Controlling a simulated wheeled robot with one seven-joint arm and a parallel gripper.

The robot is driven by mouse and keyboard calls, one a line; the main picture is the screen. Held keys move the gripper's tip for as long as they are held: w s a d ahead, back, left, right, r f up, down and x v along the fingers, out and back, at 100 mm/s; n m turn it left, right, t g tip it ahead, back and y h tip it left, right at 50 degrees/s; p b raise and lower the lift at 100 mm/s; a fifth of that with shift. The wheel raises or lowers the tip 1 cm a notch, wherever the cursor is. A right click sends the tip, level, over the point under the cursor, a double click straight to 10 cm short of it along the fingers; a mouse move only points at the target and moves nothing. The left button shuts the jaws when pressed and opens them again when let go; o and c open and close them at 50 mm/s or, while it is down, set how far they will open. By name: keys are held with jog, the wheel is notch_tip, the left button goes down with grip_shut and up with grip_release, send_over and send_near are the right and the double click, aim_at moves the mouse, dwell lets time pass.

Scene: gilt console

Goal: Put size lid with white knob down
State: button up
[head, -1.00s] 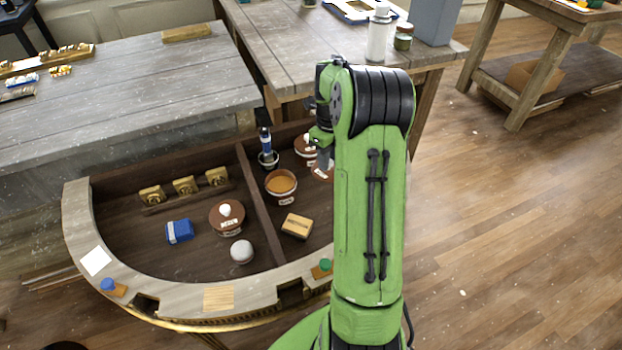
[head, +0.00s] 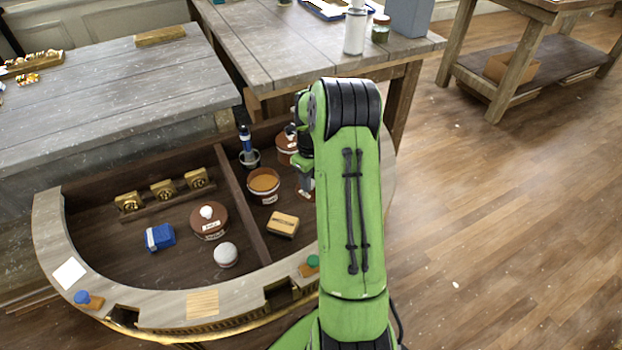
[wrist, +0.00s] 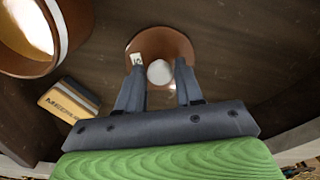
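The brown round lid with a white knob (wrist: 159,44) shows in the wrist view, a white label partly visible on it. My gripper (wrist: 158,72) has its grey fingers on either side of the knob, seemingly closed on it. In the head view my gripper (head: 305,183) is low in the right compartment of the console, partly hidden by my arm, and only a bit of the lid shows there. I cannot tell whether the lid touches the compartment floor.
An open tub (head: 263,183) and a tan box (head: 283,224) stand left of my gripper. A brown lidded pot (head: 286,146) is behind. A divider (head: 236,200) separates the left compartment, which holds another white-knobbed lidded pot (head: 209,224), a blue block (head: 159,237) and a white ball (head: 226,255).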

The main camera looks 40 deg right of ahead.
jog(key=shift+o, duration=1.3)
notch_tip(320, 180, up, 12)
jog(key=r+p, duration=0.1)
jog(key=p, duration=0.3)
jog(key=s+a+r+n+t+h, duration=0.1)
jog(key=a+r+n, duration=0.6)
jog(key=a+n, duration=0.1)
jog(key=s+a+r+n+t, duration=0.2)
jog(key=s+a+n, duration=0.7)
jog(key=n, duration=0.4)
jog(key=s+a+r+n+t+y, duration=0.1)
jog(key=s+a+r+n+t, duration=0.1)
jog(key=s+a+n, duration=0.7)
jog(key=s+r+n, duration=0.1)
jog(key=n, duration=0.3)
jog(key=shift+n+t, duration=0.3)
jog(key=shift+n, duration=0.1)
